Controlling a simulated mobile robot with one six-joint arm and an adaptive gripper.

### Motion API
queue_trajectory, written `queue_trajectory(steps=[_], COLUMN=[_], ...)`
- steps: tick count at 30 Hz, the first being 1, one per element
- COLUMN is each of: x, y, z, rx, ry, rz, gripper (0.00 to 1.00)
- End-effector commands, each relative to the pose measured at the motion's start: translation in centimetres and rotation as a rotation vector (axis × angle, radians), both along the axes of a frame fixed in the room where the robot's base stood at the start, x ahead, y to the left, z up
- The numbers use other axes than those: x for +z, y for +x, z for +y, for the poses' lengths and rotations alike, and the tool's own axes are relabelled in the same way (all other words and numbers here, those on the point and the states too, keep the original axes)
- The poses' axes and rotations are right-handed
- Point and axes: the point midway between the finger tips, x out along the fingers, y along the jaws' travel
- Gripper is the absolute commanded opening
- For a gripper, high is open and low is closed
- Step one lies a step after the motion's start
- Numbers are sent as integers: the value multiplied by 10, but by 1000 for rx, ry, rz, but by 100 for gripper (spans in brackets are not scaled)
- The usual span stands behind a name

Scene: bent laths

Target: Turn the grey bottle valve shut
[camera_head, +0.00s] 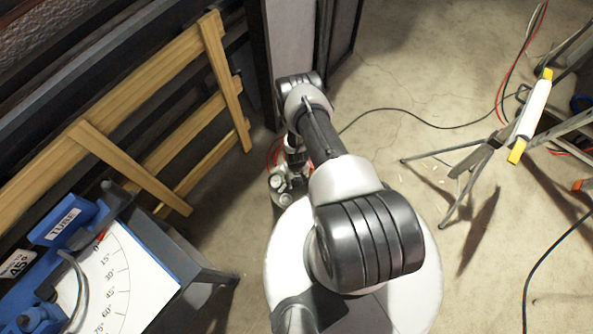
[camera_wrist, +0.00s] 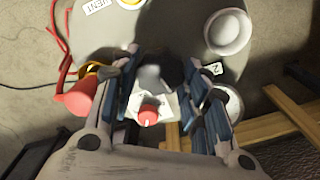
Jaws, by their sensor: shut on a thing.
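The grey bottle valve (camera_wrist: 150,78) shows in the wrist view between the fingers of my gripper (camera_wrist: 163,80), which is shut on it. The fingers hide part of the valve, so its turned position cannot be told. A red knob with a white mark (camera_wrist: 148,114) sits just below it on a pale block. In the head view my gripper (camera_head: 296,158) points down at the cluster of fittings (camera_head: 283,184) behind my arm; the valve itself cannot be made out there.
Pale round caps (camera_wrist: 228,32) and a red fitting (camera_wrist: 80,98) with red hose stand close around the gripper. Wooden laths (camera_head: 150,80) lean at left. A blue bending jig (camera_head: 75,225) with an angle chart is lower left. A tripod stand (camera_head: 475,155) is at right.

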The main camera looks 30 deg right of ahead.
Motion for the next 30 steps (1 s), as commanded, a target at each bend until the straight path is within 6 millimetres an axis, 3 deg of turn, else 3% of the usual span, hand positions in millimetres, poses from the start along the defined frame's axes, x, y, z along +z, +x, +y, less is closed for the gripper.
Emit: queue_trajectory(steps=[12, 29, 30], x=[-1, -1, -1], y=[-1, -2, -1], z=[0, 0, 0], rx=[-185, -212, -212], ry=[1, 1, 1], rz=[2, 2, 2], gripper=[18, 18, 44])
